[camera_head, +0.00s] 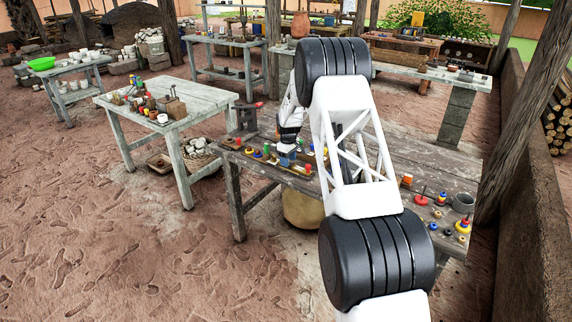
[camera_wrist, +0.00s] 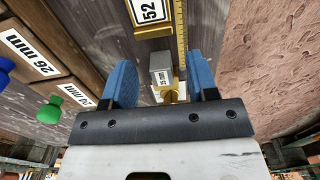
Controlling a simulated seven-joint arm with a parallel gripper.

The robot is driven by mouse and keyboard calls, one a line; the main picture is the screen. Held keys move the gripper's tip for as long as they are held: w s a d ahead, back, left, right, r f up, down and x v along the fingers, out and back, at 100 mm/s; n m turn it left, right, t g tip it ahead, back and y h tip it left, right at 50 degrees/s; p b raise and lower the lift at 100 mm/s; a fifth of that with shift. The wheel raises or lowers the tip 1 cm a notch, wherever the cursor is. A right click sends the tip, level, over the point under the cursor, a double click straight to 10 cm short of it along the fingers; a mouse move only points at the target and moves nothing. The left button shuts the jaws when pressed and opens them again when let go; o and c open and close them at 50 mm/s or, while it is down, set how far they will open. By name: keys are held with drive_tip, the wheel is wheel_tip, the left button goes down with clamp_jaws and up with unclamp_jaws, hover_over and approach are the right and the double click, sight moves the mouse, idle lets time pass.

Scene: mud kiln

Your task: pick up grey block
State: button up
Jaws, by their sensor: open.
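The grey block (camera_wrist: 161,72) shows in the wrist view, a small grey-topped piece with a white number label on its near side. It sits between the two blue fingers of my gripper (camera_wrist: 158,82), with a gap on both sides. A gold-coloured part shows just below the block, partly hidden by my gripper's body. In the head view my gripper (camera_head: 287,158) is low over the left part of the wooden workbench (camera_head: 402,152). The grey block cannot be made out in the head view. My gripper is open.
A block marked 52 (camera_wrist: 152,14) and a yellow ruler (camera_wrist: 180,40) lie close beyond the grey block. A wooden block marked 26 mm (camera_wrist: 30,52) and a green knob (camera_wrist: 48,113) are at left.

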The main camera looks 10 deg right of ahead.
drive_tip(key=shift+f, duration=0.75)
clamp_jaws()
drive_tip(key=shift+r, duration=0.2)
drive_tip(key=shift+r, duration=0.8)
drive_tip(key=shift+s+r, duration=0.1)
drive_tip(key=shift+r, duration=0.8)
drive_tip(key=s+r, duration=0.1)
drive_tip(key=s, duration=1.4)
drive_tip(key=shift+s+a+r, duration=0.15)
drive_tip(key=shift+s+a, duration=0.1)
drive_tip(key=shift+s, duration=0.15)
